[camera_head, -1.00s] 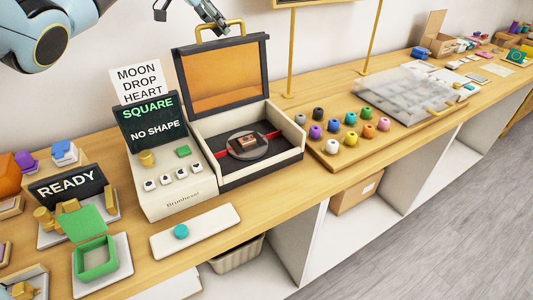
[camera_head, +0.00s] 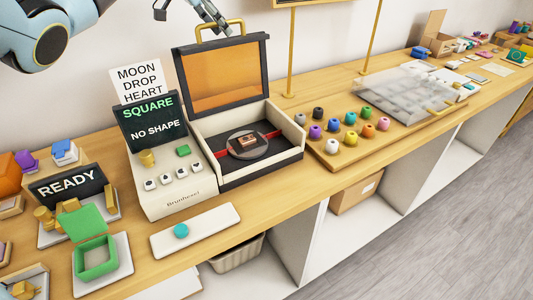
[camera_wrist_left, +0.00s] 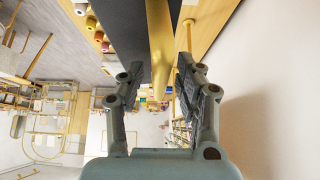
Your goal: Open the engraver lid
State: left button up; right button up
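The engraver (camera_head: 245,182) is a white box with a dark rim, and its lid (camera_head: 222,76) stands raised, tilted back, with an orange window. A gold handle (camera_head: 219,24) sits on the lid's top edge, and it also shows in the left wrist view (camera_wrist_left: 160,45). Inside the engraver a small brown piece lies on a round grey plate, with a red bar across. My left gripper (camera_head: 208,14) is beside the handle at the top. In the left wrist view my left gripper (camera_wrist_left: 163,88) has its fingers apart, with the gold handle ahead between them. My right gripper is out of view.
A control panel (camera_head: 170,185) reading "SQUARE" and "NO SHAPE" adjoins the engraver on the left. A wooden board (camera_head: 325,158) with several coloured beads and a clear-lidded case (camera_head: 405,92) stand right. A white strip with a teal button (camera_head: 181,231) lies in front.

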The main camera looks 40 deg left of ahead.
pick_arm(q)
jog(key=shift+r+p, duration=1.25)
jog(key=shift+r, duration=2.25)
jog(key=v, duration=1.2)
